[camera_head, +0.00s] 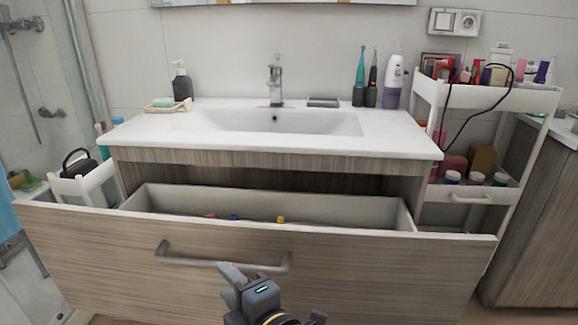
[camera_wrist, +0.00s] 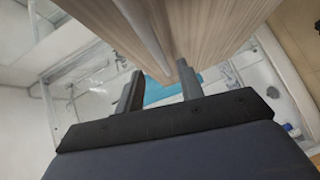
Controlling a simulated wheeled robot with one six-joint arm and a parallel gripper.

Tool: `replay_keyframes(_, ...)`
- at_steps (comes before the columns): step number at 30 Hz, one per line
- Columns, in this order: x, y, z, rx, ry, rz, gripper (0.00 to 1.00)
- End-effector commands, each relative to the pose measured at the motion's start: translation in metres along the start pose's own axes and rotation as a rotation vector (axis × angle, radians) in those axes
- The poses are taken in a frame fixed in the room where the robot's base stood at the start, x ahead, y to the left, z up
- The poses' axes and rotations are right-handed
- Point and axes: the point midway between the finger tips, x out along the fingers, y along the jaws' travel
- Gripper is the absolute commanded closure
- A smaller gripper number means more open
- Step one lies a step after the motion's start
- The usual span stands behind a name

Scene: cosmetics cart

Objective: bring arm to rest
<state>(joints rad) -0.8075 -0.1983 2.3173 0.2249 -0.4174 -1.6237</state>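My gripper (camera_head: 238,275) is in front of the drawer front, just below the drawer handle (camera_head: 205,262) in the head view. In the wrist view, the two dark fingers of my gripper (camera_wrist: 161,82) stand apart with a gap between them. The wood-grain drawer front (camera_head: 375,265) fills the top of the wrist view (camera_wrist: 215,25). A pale bar, probably the handle (camera_wrist: 148,35), runs along it toward the finger gap; I cannot tell whether it touches a finger. I see nothing held. The drawer is pulled out, with small coloured items partly hidden inside.
A white washbasin (camera_head: 160,128) sits above the drawer, with a soap dispenser (camera_head: 181,84) and toothbrushes (camera_head: 359,80) on it. A white cart (camera_head: 520,100) with cosmetics stands at right. A smaller white caddy (camera_head: 85,185) stands at left. A wooden cabinet (camera_head: 535,240) is far right.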

Motion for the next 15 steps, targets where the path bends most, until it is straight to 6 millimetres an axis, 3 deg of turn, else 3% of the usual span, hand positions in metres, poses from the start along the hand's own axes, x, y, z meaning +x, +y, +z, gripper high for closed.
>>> replay_keyframes(9,0.047,-0.002,0.000,-0.001,0.000,-0.001,0.64)
replay_keyframes(15,0.067,-0.001,0.000,-0.001,0.000,0.001,0.64)
